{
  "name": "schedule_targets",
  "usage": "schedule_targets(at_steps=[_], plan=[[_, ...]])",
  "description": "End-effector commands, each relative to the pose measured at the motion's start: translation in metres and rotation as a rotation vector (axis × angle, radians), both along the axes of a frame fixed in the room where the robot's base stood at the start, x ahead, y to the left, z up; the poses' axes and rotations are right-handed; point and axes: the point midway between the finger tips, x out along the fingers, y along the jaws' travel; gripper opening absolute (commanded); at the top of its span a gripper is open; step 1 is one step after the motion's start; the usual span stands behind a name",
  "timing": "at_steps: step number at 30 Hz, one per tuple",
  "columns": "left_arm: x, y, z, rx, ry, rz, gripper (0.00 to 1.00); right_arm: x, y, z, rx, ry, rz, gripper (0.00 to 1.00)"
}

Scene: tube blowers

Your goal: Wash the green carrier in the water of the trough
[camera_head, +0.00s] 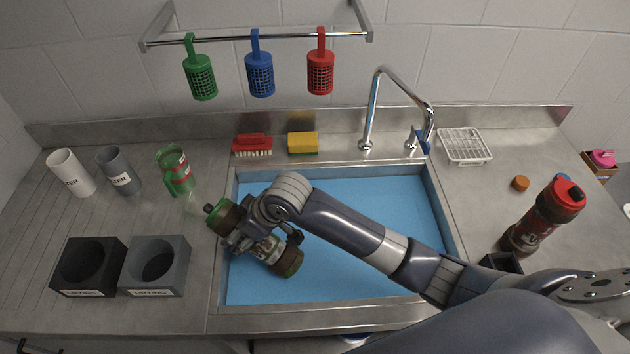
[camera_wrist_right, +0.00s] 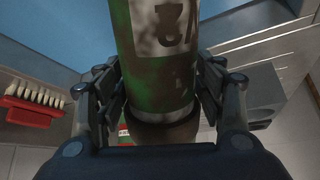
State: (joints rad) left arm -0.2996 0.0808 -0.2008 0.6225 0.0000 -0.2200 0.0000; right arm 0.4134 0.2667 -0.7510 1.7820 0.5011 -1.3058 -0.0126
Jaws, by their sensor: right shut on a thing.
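The green carrier (camera_head: 289,263) is a cylinder with green ends and brown dirt, tilted over the left part of the trough (camera_head: 225,285). Its upper left end (camera_head: 218,215) reaches past the trough's left rim. Blue water (camera_head: 375,205) fills the trough; I cannot tell if the carrier's lower end touches it. My right gripper (camera_head: 258,240) is shut around the carrier's middle, which it partly hides. In the right wrist view the carrier (camera_wrist_right: 155,60) has brown smears and a stained label, between the fingers of my right gripper (camera_wrist_right: 160,95). My left gripper is not in view.
Black (camera_head: 88,262) and grey (camera_head: 160,262) socket blocks stand left of the trough. A red brush (camera_head: 252,143), yellow sponge (camera_head: 303,142) and tap (camera_head: 372,110) line the back. A red-capped bottle (camera_head: 540,220) stands right.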

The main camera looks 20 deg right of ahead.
Motion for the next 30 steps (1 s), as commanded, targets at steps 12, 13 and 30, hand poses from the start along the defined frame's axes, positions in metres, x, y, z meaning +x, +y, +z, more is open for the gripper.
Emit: schedule_targets(at_steps=[12,13,30], plan=[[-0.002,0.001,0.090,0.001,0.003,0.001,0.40,0.002,-0.142,0.033,-0.440,0.296,0.252,0.16],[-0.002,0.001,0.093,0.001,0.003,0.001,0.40,0.001,-0.149,0.035,-0.450,0.305,0.257,0.16],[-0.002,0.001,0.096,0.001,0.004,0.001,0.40,0.000,-0.172,0.014,-0.482,0.331,0.260,0.16]])
